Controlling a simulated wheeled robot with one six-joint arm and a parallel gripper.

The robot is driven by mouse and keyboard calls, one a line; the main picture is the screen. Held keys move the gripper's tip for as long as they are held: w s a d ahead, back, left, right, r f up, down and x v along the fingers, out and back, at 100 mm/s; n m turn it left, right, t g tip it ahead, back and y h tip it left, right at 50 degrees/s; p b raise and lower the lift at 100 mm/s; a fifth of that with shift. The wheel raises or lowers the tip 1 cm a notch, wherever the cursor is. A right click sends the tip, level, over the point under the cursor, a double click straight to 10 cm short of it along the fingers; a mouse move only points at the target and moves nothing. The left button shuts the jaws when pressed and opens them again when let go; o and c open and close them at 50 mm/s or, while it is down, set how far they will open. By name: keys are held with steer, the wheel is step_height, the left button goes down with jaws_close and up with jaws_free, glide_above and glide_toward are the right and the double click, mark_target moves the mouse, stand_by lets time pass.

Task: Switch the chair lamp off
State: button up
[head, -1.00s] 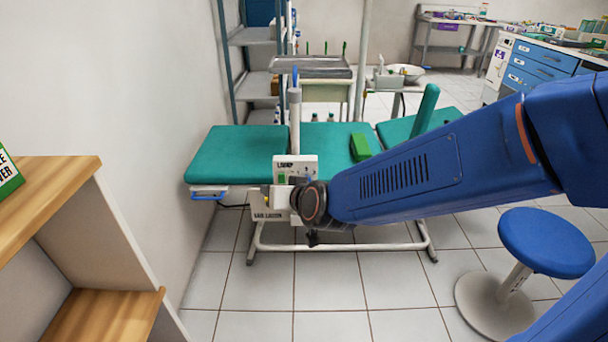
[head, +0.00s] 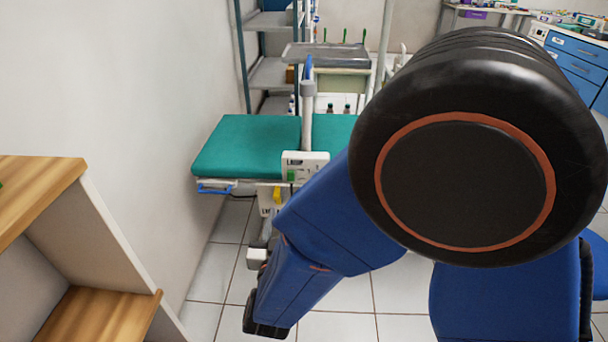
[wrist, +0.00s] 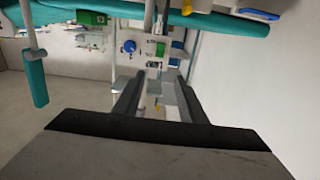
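The lamp control box (head: 305,167) is a small white box at the near edge of the teal dental chair (head: 235,145), below a grey post. A green switch (head: 291,175) shows on its front; its LAMP label is legible only in the earlier head view. A second box (head: 268,200) hangs below it, partly covered by my arm. In the wrist view my two dark fingers (wrist: 157,80) stand apart with nothing visibly held.
A wooden shelf unit (head: 125,296) stands at the near left beside a white wall. A metal tray (head: 325,53) stands behind the chair. My own arm hides the chair's right half and most of the stool (head: 600,262). Tiled floor shows between shelf and chair.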

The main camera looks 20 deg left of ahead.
mark_target(291, 173)
steer(key=x, duration=1.7)
steer(key=shift+w+d, duration=0.15)
